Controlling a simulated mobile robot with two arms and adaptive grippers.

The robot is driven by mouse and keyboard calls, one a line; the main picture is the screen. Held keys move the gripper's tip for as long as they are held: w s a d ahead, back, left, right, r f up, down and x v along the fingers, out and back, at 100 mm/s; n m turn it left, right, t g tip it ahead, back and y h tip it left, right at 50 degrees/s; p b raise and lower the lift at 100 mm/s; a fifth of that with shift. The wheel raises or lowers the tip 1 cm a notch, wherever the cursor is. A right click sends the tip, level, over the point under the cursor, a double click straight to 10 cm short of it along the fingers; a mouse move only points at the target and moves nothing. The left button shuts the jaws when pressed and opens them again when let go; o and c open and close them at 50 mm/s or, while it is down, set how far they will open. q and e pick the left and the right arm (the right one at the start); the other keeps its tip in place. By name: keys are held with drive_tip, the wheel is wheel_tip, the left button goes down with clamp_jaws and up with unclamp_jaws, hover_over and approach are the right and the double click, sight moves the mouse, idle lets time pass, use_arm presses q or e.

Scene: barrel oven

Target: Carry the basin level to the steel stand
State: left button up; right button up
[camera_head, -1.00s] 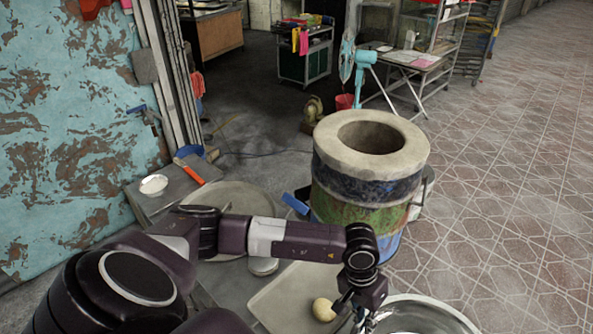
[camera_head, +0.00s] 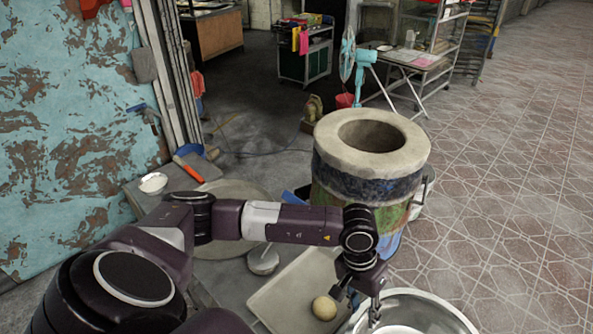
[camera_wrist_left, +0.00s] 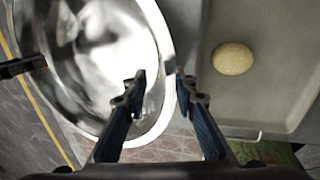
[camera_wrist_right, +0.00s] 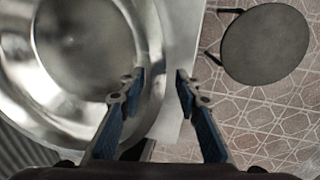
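The shiny steel basin (camera_head: 435,302) sits at the bottom right of the head view, cut off by the frame edge. It looks empty. My left gripper (camera_head: 356,301) is at its left rim. In the left wrist view my left gripper (camera_wrist_left: 161,78) is open, with the basin rim (camera_wrist_left: 166,105) between its fingers. In the right wrist view my right gripper (camera_wrist_right: 160,76) is also open, with the basin rim (camera_wrist_right: 154,60) between its fingers. The right gripper is out of the head view. I cannot tell for sure which thing is the steel stand.
A tray (camera_head: 272,302) with a dough ball (camera_head: 324,308) lies left of the basin. The painted barrel oven (camera_head: 365,180) stands behind it. A round grey top (camera_wrist_right: 265,45) stands on the tiled floor in the right wrist view. The tiled floor (camera_head: 500,210) at right is clear.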

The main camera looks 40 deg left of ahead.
drive_tip(key=shift+s, duration=0.1)
drive_tip(key=shift+d+r, duration=0.1)
use_arm(q)
drive_tip(key=v, duration=0.7)
drive_tip(key=shift+r, duration=0.3)
use_arm(e)
drive_tip(key=v, duration=1.2)
drive_tip(key=shift+a, duration=0.2)
